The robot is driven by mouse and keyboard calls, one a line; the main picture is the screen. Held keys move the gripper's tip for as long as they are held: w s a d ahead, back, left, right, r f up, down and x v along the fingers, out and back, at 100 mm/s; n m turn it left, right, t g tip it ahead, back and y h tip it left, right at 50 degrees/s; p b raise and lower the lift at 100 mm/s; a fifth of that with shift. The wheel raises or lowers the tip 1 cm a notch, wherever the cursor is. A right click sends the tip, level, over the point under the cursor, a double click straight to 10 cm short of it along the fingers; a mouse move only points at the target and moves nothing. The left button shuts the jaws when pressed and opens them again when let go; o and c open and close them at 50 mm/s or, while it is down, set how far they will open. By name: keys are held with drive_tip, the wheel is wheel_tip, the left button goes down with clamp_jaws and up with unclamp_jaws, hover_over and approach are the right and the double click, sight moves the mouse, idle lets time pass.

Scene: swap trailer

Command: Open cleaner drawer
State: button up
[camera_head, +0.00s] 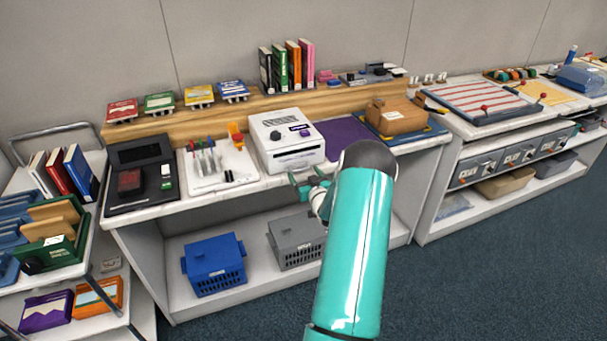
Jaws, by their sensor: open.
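A white box-shaped machine (284,141), which looks like the cleaner, stands on the middle of the white counter. It has a dark knob, a purple patch and a small label on top, and a dark slot across its front face. No drawer is seen sticking out of it. My gripper (306,184) is open, with green fingers, just in front of and below the machine's front face near the counter edge. It looks empty. I cannot tell whether a finger touches the machine. My teal arm comes up from the lower right and hides part of the counter front.
Left of the machine are a white tool tray (218,166) and a black case (142,176). On its right lie a purple mat (345,137) and a brown box (396,116). A blue crate (214,264) and a grey crate (295,241) sit on the lower shelf.

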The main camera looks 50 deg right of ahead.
drive_tip(key=shift+w+d, duration=0.25)
drive_tip(key=shift+w, duration=0.3)
drive_tip(key=shift+c, duration=0.4)
drive_tip(key=c, duration=1)
drive_tip(key=v, duration=2.1)
drive_tip(key=shift+s+f, duration=0.1)
drive_tip(key=shift+s, duration=0.25)
drive_tip(key=shift+c, duration=0.2)
drive_tip(key=o, duration=1.1)
drive_tip(key=shift+w, duration=0.1)
drive_tip(key=shift+a, duration=0.1)
